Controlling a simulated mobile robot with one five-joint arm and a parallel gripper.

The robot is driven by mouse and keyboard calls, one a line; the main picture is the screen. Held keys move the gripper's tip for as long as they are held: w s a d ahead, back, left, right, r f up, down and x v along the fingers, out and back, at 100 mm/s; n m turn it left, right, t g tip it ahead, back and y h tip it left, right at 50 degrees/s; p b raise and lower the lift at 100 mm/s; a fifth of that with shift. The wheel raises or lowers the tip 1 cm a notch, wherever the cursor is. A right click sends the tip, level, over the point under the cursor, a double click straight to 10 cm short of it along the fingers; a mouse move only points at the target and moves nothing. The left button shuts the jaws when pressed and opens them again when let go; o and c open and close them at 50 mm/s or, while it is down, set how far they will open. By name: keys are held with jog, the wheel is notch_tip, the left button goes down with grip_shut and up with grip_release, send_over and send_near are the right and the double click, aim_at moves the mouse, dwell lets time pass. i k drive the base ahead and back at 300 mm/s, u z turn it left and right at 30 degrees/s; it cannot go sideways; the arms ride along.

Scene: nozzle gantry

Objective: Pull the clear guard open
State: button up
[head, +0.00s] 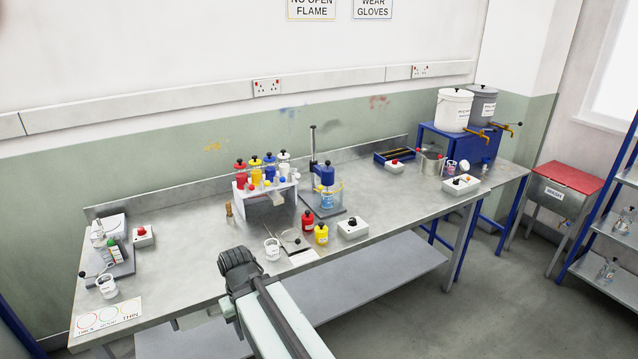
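A small stand machine (326,175) with a blue head and a dark upright post stands on the bench, right of centre. A clear guard (339,190) with a thin yellowish edge appears around its front, by a beaker with blue contents. The guard is small and see-through here, so I cannot tell how far open it is. My gripper (237,259) is a dark shape at the end of my arm, over the bench's front edge, left of and nearer than the machine. It is apart from the guard. Its fingers cannot be made out.
A beaker (272,249) stands near my gripper.

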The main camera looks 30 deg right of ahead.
aim_at(320, 186)
jog(key=i, duration=0.9)
